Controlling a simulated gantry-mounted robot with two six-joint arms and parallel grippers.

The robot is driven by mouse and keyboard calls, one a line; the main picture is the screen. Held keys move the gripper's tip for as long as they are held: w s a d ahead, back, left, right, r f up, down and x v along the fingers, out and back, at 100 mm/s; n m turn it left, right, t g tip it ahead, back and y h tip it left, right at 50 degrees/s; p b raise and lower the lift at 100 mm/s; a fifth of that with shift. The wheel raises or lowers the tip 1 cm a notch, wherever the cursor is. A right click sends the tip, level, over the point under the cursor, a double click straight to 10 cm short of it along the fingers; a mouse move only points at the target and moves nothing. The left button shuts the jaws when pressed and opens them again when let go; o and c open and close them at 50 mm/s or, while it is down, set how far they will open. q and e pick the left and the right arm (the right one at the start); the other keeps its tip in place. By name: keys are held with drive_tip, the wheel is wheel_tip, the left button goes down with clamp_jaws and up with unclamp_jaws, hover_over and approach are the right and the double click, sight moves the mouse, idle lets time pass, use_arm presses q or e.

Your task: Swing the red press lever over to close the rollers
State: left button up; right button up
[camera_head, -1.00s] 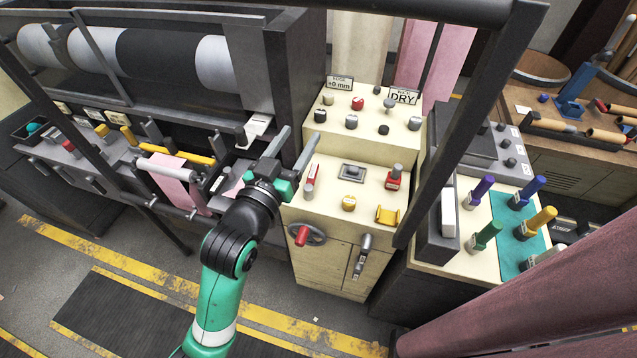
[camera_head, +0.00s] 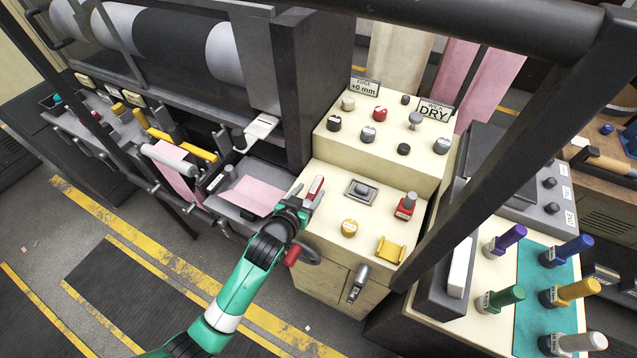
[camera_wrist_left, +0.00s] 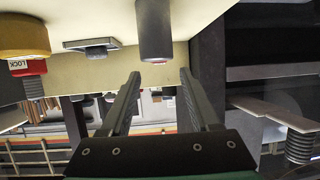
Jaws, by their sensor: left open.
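The red press lever (camera_head: 315,186), a red piece with a pale label, stands at the left edge of the cream control panel (camera_head: 330,245). My left gripper (camera_head: 308,193) is at this lever, its fingers open and partly hiding it. In the left wrist view, a grey cylindrical grip (camera_wrist_left: 154,30) with a red end lies ahead of the gap between the two open fingers (camera_wrist_left: 159,74). I cannot tell whether they touch it. My right gripper does not show.
A red-handled wheel (camera_head: 304,250) sits below my left gripper. Pink felt (camera_head: 254,196) lies in the tray to the left. A dark frame post crosses the right.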

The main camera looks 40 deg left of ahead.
sight(317, 182)
use_arm(q)
drive_tip(key=b+x, duration=0.2)
drive_tip(key=x, duration=0.3)
drive_tip(key=shift+w+a+f, duration=0.1)
drive_tip(key=shift+w+f, duration=0.15)
drive_tip(key=shift+w+a+f, duration=0.1)
drive_tip(key=shift+w+a, duration=0.1)
drive_tip(key=shift+w, duration=0.35)
clamp_jaws()
idle(0.6)
